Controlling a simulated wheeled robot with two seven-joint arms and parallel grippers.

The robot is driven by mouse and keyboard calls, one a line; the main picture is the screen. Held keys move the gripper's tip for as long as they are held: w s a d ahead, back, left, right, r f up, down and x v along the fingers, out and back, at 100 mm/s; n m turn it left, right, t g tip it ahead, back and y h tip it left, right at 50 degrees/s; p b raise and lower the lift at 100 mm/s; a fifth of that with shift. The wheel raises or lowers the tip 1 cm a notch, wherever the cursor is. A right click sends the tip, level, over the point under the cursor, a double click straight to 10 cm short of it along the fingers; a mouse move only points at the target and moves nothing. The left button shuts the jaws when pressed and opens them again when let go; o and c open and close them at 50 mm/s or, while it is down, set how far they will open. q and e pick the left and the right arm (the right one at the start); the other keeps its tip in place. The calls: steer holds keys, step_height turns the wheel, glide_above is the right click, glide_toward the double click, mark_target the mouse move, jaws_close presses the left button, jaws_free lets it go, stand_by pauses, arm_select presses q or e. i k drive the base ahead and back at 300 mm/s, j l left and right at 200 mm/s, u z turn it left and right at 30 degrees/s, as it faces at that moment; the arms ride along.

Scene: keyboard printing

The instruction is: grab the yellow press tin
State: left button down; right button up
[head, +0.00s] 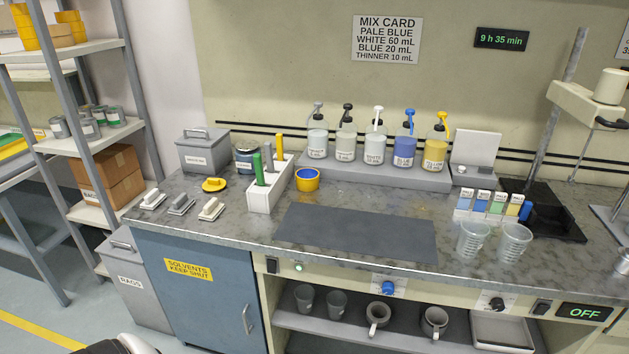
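A small yellow open tin (307,180) with a blue band inside its rim stands on the worktop. It is just right of the white rack (266,195) and behind the dark grey mat (357,232). I take it for the yellow press tin; no label on it is readable. Its front and rim show clearly, with nothing over it. Neither of my grippers is in view. A white and black part at the bottom left edge is too cut off to identify.
Handled tools stand in the white rack left of the tin. A yellow lid-like piece (214,184) and a labelled tin (246,155) are farther left. Pump bottles line the shelf (360,174) behind. Clear measuring cups (473,240) stand right of the mat. The mat is bare.

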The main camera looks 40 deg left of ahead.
mark_target(307, 180)
steer(key=u, duration=1.4)
steer(key=i+j, duration=0.75)
steer(key=i, duration=0.15)
